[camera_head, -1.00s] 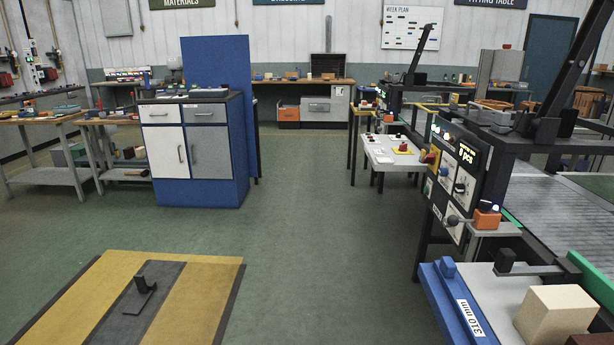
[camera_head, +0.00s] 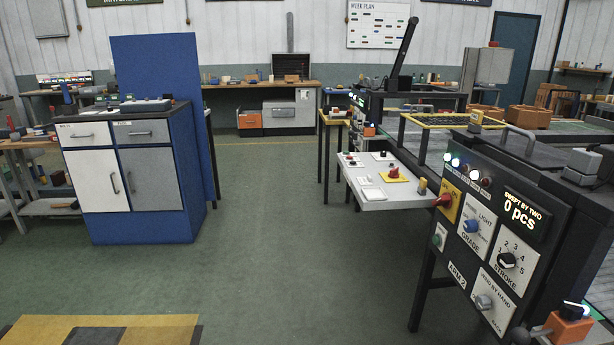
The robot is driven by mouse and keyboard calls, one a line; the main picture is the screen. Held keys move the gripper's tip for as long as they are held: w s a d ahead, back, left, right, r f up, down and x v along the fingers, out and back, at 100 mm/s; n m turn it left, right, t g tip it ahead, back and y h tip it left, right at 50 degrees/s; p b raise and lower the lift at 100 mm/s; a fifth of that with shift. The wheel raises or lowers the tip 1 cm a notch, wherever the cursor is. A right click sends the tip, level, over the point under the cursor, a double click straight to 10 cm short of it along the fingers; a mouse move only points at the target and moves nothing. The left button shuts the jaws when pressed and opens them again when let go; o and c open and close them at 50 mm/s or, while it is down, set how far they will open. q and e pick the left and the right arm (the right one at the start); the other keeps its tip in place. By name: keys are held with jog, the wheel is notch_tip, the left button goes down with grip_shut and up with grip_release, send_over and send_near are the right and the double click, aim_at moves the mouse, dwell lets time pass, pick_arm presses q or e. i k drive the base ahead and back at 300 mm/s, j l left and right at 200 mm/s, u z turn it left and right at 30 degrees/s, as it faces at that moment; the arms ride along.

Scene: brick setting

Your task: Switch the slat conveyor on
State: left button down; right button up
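No gripper of mine shows in the head view. A dark machine with a sloping control panel (camera_head: 462,262) stands at the right. The panel carries a red knob on a yellow plate (camera_head: 450,203), a blue light knob (camera_head: 472,226), a black stroke knob (camera_head: 507,260) and a grey hand-wind knob (camera_head: 484,302). Its display (camera_head: 521,213) reads "SWEPT BY TWO 0 pcs". A low white control table (camera_head: 390,194) beyond it bears a red button on a yellow plate (camera_head: 393,173) and several smaller controls. I cannot tell which of these controls belongs to the slat conveyor.
A blue cabinet (camera_head: 186,228) with white and grey doors stands at the left. Green floor (camera_head: 290,250) is clear between it and the machines. A yellow-and-grey floor platform (camera_head: 150,326) lies at the lower left. A workbench (camera_head: 262,84) runs along the back wall.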

aim_at(393, 173)
jog(key=i, duration=1.45)
jog(key=i+j+z, duration=0.1)
jog(key=i+z, duration=0.25)
jog(key=i, duration=0.15)
jog(key=i+j+z, duration=0.2)
jog(key=i+z, duration=0.2)
jog(key=i+j+z, duration=1.15)
jog(key=j+z, duration=0.15)
jog(key=i+j+z, duration=0.15)
jog(key=j+z, duration=0.2)
jog(key=j, duration=0.15)
